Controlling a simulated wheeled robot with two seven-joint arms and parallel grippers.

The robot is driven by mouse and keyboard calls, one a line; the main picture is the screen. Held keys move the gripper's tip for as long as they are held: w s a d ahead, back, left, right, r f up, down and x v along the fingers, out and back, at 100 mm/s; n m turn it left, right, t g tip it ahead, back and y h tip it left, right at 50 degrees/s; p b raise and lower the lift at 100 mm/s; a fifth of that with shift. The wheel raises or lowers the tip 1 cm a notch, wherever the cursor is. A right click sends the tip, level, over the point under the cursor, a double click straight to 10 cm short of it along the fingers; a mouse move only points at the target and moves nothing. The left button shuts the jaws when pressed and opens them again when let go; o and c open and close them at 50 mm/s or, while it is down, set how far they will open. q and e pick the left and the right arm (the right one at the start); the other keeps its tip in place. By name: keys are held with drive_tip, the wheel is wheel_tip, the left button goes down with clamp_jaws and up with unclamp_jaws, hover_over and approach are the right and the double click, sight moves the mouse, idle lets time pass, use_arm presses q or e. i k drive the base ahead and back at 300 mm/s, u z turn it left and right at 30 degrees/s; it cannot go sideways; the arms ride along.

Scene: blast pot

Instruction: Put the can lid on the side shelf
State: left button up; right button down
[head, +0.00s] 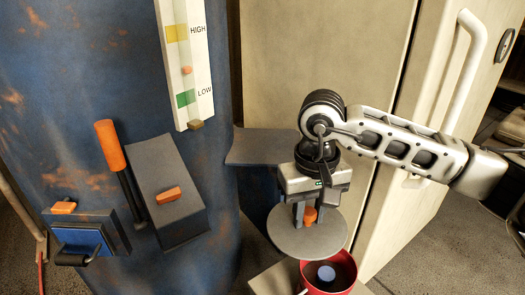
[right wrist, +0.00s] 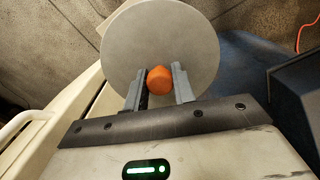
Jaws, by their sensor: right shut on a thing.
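The can lid (head: 294,241) is a round grey disc with an orange knob. My right gripper (head: 309,216) is shut on the knob and holds the lid above the red can (head: 341,273), a little to its left in the head view. The lid and knob also show in the right wrist view (right wrist: 190,35), with the knob between the two fingers (right wrist: 160,82). The side shelf (head: 262,147) is a flat grey-blue plate on the side of the blue pot, behind and left of the gripper; nothing shows on its visible part. My left gripper is out of view.
The rusty blue pot (head: 75,110) stands at left, with an orange-handled lever (head: 110,146), a grey box (head: 170,195) and a HIGH/LOW gauge (head: 188,60). A beige cabinet (head: 310,50) with a white handle (head: 466,60) stands behind my right arm. The red can stands on a pale surface (head: 275,279).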

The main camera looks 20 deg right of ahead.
sight(268, 144)
drive_tip(key=u, duration=0.5)
drive_tip(key=k, duration=1.15)
drive_tip(key=u, duration=0.15)
drive_tip(key=i, duration=1.65)
drive_tip(key=z, duration=0.15)
